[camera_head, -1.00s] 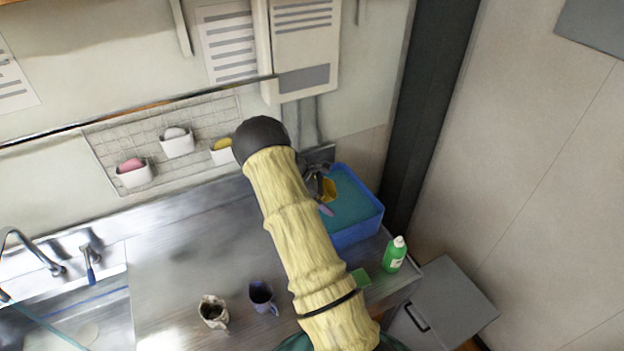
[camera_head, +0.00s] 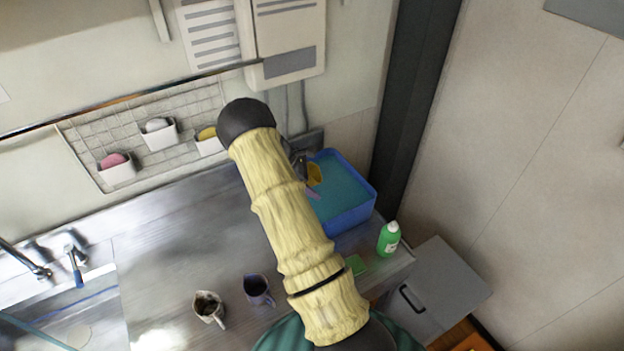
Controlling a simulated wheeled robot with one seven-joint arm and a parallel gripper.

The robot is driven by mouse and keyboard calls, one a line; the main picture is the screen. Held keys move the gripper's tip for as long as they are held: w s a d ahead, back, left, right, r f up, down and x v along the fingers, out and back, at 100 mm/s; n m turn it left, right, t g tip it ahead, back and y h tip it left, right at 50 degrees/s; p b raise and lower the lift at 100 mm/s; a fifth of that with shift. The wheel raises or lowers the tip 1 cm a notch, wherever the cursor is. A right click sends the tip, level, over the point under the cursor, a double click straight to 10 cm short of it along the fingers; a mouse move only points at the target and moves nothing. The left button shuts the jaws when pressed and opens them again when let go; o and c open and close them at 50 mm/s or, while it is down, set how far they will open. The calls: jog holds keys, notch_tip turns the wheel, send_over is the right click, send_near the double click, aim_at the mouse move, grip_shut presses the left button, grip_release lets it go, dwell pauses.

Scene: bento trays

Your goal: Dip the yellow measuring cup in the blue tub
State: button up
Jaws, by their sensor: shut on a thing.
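The blue tub (camera_head: 352,217) stands at the right end of the steel counter, near the wall, with teal liquid or a teal inside showing. The yellow measuring cup (camera_head: 315,174) is at the tub's left back part, over or inside it; I cannot tell how deep it sits. My gripper (camera_head: 304,164) is at the cup's left side and is shut on it. My arm hides most of the gripper and the tub's left side. A purple piece, perhaps the cup's handle, shows just below the cup.
Two mugs, one pale (camera_head: 208,308) and one dark (camera_head: 257,290), stand left of my arm. A wire rack (camera_head: 105,150) with soap holders hangs on the wall. The counter's middle is clear.

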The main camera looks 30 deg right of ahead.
jog(key=shift+f+b, duration=4.35)
jog(key=shift+f, duration=2.85)
jog(key=shift+s+d, duration=0.1)
jog(key=shift+s, duration=0.1)
jog(key=shift+w, duration=0.15)
jog(key=shift+r, duration=0.1)
jog(key=shift+r+p, duration=5.35)
jog(key=shift+r, duration=3.05)
